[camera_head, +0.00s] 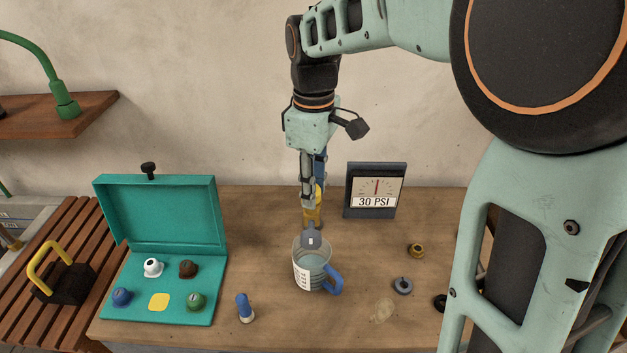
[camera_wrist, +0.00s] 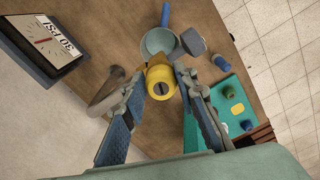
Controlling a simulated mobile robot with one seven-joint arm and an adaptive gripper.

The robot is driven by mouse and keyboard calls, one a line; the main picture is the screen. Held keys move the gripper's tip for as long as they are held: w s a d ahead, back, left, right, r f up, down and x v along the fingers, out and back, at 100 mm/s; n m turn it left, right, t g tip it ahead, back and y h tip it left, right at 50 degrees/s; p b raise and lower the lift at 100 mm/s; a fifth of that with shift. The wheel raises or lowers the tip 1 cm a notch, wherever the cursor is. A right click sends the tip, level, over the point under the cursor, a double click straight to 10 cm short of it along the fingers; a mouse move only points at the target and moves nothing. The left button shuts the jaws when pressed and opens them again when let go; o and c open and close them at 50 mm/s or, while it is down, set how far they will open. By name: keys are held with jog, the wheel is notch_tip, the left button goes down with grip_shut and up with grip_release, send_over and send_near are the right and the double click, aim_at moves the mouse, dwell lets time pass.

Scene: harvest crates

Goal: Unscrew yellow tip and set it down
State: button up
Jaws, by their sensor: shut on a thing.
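The yellow tip (camera_wrist: 160,82) sits between my fingers in the wrist view, with a dark slot in its face. My gripper (camera_wrist: 158,72) is shut on it. A grey-brown curved part (camera_wrist: 108,92) shows beside the tip in the wrist view. Whether the tip is still joined to anything cannot be told.
An open teal case (camera_head: 170,250) at left holds white, brown, blue and green tips and a bare yellow spot (camera_head: 159,302). A clear measuring cup (camera_head: 312,270) stands in front of my gripper. A 30 PSI gauge (camera_head: 375,190) is to the right. A small blue-topped piece (camera_head: 244,308) and loose rings (camera_head: 402,286) lie nearby.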

jog(key=shift+n+p, duration=0.35)
jog(key=shift+n, duration=0.55)
jog(key=shift+n, duration=0.3)
jog(key=shift+n+p, duration=0.35)
jog(key=shift+n, duration=0.15)
jog(key=shift+w+n+p, duration=0.1)
jog(key=shift+n+p, duration=0.25)
jog(key=shift+n, duration=0.55)
